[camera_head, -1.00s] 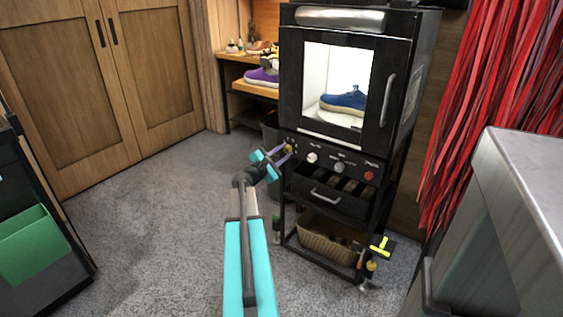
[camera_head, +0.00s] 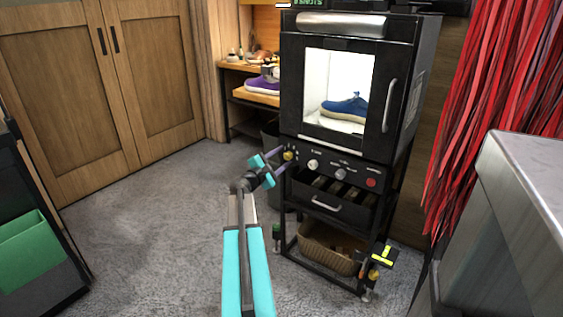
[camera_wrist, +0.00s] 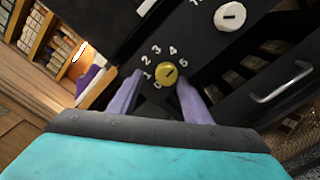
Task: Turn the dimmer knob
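The dimmer knob (camera_head: 289,155) is a small round yellow knob at the left end of the black control panel. My gripper (camera_head: 277,161) is at the panel in front of the knob. In the wrist view my gripper (camera_wrist: 160,82) is open, with one purple finger on each side of the knob. I cannot tell whether either finger touches it.
A white knob (camera_head: 313,164), a grey knob (camera_head: 340,174) and a red button (camera_head: 371,183) are to the right on the panel. Above is a lit cabinet (camera_head: 391,100) holding a blue sneaker (camera_head: 345,108). Below is a drawer (camera_head: 325,207). Carpet (camera_head: 150,235) is clear at left.

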